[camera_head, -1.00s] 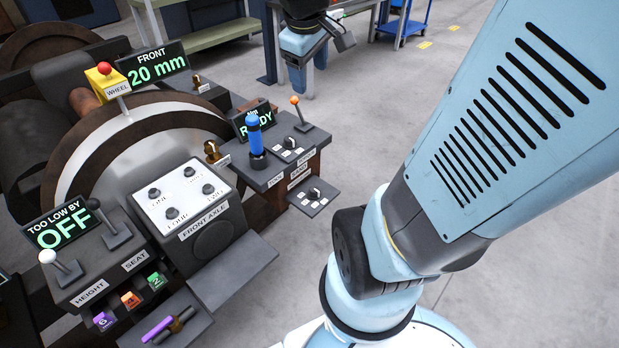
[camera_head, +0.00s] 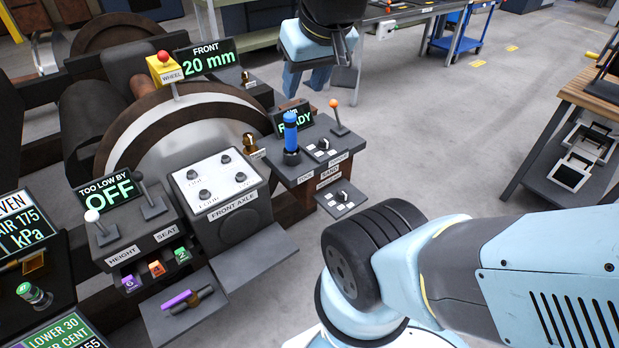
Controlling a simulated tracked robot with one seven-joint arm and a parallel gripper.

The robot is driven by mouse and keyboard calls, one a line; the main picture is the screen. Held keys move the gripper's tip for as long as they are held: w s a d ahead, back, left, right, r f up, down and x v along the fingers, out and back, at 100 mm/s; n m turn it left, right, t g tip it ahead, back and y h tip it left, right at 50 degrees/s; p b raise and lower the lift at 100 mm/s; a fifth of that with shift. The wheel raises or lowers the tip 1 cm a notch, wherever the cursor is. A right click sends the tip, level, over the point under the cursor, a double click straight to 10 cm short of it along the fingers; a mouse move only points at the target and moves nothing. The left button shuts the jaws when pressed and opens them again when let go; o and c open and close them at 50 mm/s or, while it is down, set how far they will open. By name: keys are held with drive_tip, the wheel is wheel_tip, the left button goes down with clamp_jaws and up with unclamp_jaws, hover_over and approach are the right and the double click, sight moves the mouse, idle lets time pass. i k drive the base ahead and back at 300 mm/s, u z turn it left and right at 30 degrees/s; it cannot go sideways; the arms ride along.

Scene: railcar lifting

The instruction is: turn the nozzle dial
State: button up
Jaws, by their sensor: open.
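Two small black-and-white dials sit on the right console. One dial (camera_head: 323,145) is on the console top, and the other dial (camera_head: 344,196) is on a low shelf at its front right. Their labels are too small to tell for sure which is the nozzle dial. My gripper (camera_head: 306,80) hangs at the top centre, beyond the console and apart from both dials. It is open, with nothing seen in it; its fingers show only in part.
The console also carries a blue upright handle (camera_head: 290,132), an orange-knobbed lever (camera_head: 335,116) and a READY display (camera_head: 293,118). The front axle box (camera_head: 222,190) stands to its left. A workbench (camera_head: 575,110) stands at right. Open floor lies between console and workbench.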

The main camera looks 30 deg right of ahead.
sight(342, 196)
drive_tip(key=z, duration=1.85)
drive_tip(key=i, duration=0.1)
drive_tip(key=u, duration=3)
drive_tip(key=k, duration=0.65)
drive_tip(key=z, duration=1.45)
